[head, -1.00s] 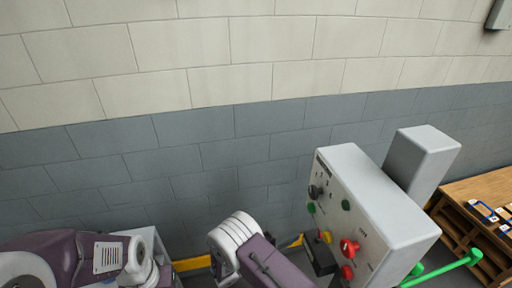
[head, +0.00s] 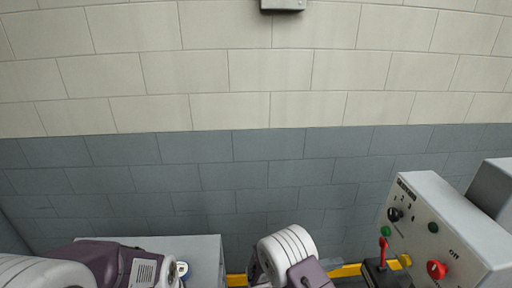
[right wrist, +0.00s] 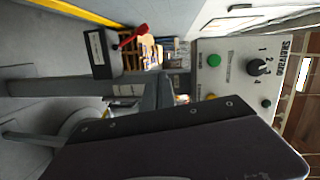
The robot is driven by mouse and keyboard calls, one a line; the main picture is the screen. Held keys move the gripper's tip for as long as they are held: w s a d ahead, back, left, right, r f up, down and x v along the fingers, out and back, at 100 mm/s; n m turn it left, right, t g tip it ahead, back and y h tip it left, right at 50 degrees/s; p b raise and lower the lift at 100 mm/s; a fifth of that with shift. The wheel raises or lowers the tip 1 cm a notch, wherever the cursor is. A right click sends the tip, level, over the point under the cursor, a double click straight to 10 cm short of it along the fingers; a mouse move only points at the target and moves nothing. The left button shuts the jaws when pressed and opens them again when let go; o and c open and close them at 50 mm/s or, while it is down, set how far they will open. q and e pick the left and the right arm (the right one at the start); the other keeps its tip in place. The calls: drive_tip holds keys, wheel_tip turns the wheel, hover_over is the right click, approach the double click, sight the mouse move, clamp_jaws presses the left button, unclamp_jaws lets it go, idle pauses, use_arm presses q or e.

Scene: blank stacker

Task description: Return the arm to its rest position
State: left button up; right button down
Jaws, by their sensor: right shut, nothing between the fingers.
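My right arm (head: 290,254) rises at the bottom centre of the head view, with white rings and a purple link. Its gripper is not clear there. In the right wrist view, the right gripper (right wrist: 158,92) shows as grey fingers, shut and empty, above a large dark purple part of my own arm. The control panel and a black box lie beyond the fingers. My left arm (head: 110,265) is at the bottom left of the head view. Its gripper is out of view.
A grey control panel (head: 432,228) with knobs and buttons stands at the right. A black box with a red lever (head: 384,246) is beside it. A grey cabinet (head: 200,248) stands behind my left arm. A brick wall (head: 230,160) closes off the back.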

drive_tip(key=s+d+r+m+g+y, duration=0.2)
drive_tip(key=s+d+r+m+g, duration=0.3)
drive_tip(key=s+d+r+m, duration=0.15)
drive_tip(key=s+m+g+y, duration=0.2)
drive_tip(key=s+m+y, duration=0.3)
drive_tip(key=s+m, duration=0.3)
drive_tip(key=s+a+f+m+t+y, duration=0.1)
drive_tip(key=s+a+f+m+y, duration=0.35)
drive_tip(key=m, duration=0.75)
drive_tip(key=w+a+m+t+y, duration=0.2)
drive_tip(key=a+m+y, duration=0.3)
drive_tip(key=m, duration=0.9)
drive_tip(key=a+t, duration=0.1)
drive_tip(key=a, duration=0.2)
drive_tip(key=shift+w+f, duration=0.4)
drive_tip(key=shift+a, duration=0.1)
